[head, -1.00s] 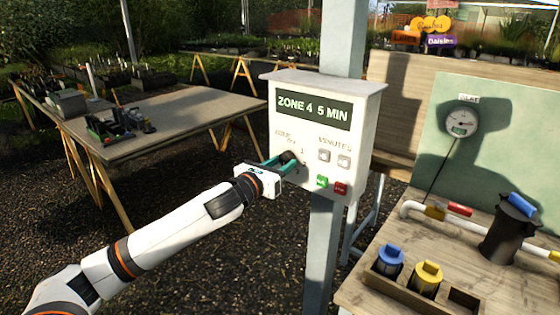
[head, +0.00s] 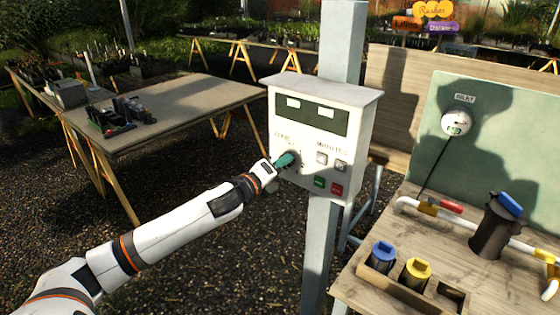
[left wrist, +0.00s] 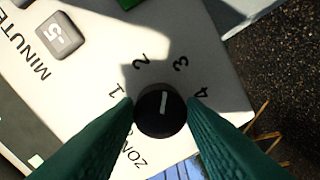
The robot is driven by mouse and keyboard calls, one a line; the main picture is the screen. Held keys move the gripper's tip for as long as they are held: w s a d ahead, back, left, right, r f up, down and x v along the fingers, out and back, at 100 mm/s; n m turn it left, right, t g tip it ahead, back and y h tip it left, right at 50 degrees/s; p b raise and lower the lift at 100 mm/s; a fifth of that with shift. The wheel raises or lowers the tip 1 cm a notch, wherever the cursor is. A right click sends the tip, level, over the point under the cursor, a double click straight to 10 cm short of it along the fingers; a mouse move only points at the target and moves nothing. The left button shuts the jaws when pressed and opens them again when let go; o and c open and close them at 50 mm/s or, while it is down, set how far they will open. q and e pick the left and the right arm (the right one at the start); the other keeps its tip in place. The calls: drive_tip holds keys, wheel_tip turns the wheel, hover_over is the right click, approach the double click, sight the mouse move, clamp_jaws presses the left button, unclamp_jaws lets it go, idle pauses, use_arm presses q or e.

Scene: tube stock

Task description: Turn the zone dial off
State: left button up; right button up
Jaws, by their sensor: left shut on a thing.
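The white control box (head: 352,98) hangs on a grey post. Its dark display (head: 311,116) shows two short pale patches and no readable words. The zone dial (left wrist: 160,112) is a round black knob with a white mark, among the numbers 1 to 4. Its mark points up in the left wrist view, roughly between 2 and 3; no off label shows clearly there. My left gripper (head: 287,160) is shut on the dial, with a green finger on either side of it (left wrist: 161,104). In the head view the gripper hides the dial. My right gripper is not in view.
Grey minute buttons (head: 322,158), a green button (head: 319,182) and a red button (head: 336,189) sit right of the dial. A bench (head: 345,285) with pipes and blue and yellow caps stands at right. A wooden table (head: 185,100) stands at left.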

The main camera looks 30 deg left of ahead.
use_arm(q)
drive_tip(key=n+p, duration=0.4)
drive_tip(key=n, duration=0.8)
drive_tip(key=n+h+p, duration=0.1)
drive_tip(key=n+p, duration=0.4)
drive_tip(key=n, duration=0.8)
drive_tip(key=shift+a+t, duration=0.2)
drive_tip(key=shift+t, duration=0.1)
drive_tip(key=shift+n, duration=0.4)
drive_tip(key=o, duration=1)
drive_tip(key=shift+s+a+f+b, duration=0.1)
drive_tip(key=shift+s+a+b, duration=0.3)
drive_tip(key=shift+s, duration=1.6)
drive_tip(key=shift+s+a+r+b, duration=0.15)
drive_tip(key=shift+s+b, duration=0.5)
drive_tip(key=shift+s, duration=1.3)
drive_tip(key=shift+s+a+f+b, duration=0.2)
drive_tip(key=shift+s+b, duration=0.35)
drive_tip(key=shift+s, duration=1.45)
